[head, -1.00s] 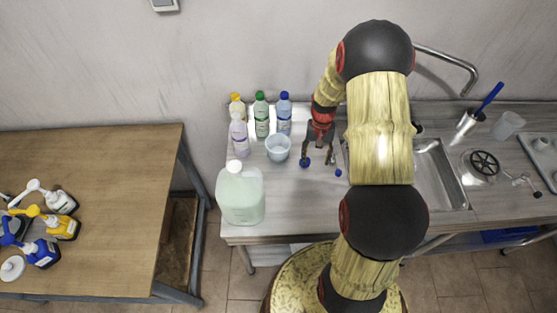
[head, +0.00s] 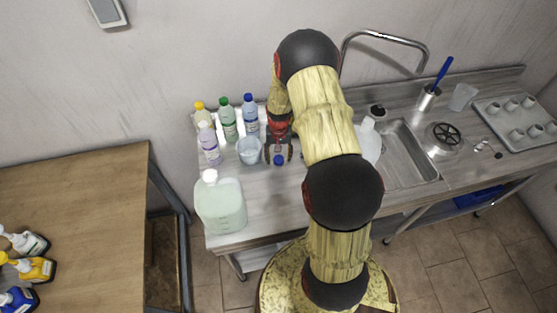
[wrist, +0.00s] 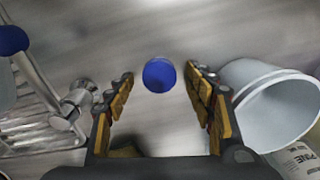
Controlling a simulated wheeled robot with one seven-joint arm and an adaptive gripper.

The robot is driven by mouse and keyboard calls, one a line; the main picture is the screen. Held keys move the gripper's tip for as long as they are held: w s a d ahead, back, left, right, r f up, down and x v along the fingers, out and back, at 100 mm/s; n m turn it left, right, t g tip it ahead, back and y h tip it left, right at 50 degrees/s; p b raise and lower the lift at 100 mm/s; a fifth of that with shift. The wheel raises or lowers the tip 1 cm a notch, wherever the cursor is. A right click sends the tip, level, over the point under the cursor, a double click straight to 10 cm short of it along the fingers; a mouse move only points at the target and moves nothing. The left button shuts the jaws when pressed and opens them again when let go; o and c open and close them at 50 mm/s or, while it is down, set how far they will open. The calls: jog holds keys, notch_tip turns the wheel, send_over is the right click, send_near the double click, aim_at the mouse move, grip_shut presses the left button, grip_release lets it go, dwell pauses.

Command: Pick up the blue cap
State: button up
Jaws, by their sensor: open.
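The blue cap (wrist: 159,75) is a small round disc on the grey worktop. In the wrist view it shows between the two fingertips of my gripper (wrist: 160,84), with a gap on either side. My gripper is open and nothing is held. In the head view the cap (head: 279,160) shows at the fingers of my gripper (head: 279,153), just right of the pale cup. The height of the fingertips above the worktop is hard to tell.
A pale cup (wrist: 262,95) stands close to the right finger; it also shows in the head view (head: 249,150). Several bottles stand behind it. A large pale green jug (head: 220,205) is at front left. Another blue-topped thing (wrist: 12,40) is at the wrist view's left edge.

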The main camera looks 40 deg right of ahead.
jog(key=shift+f, duration=0.1)
jog(key=shift+c, duration=1.4)
jog(key=c, duration=0.4)
jog(key=shift+c, duration=0.4)
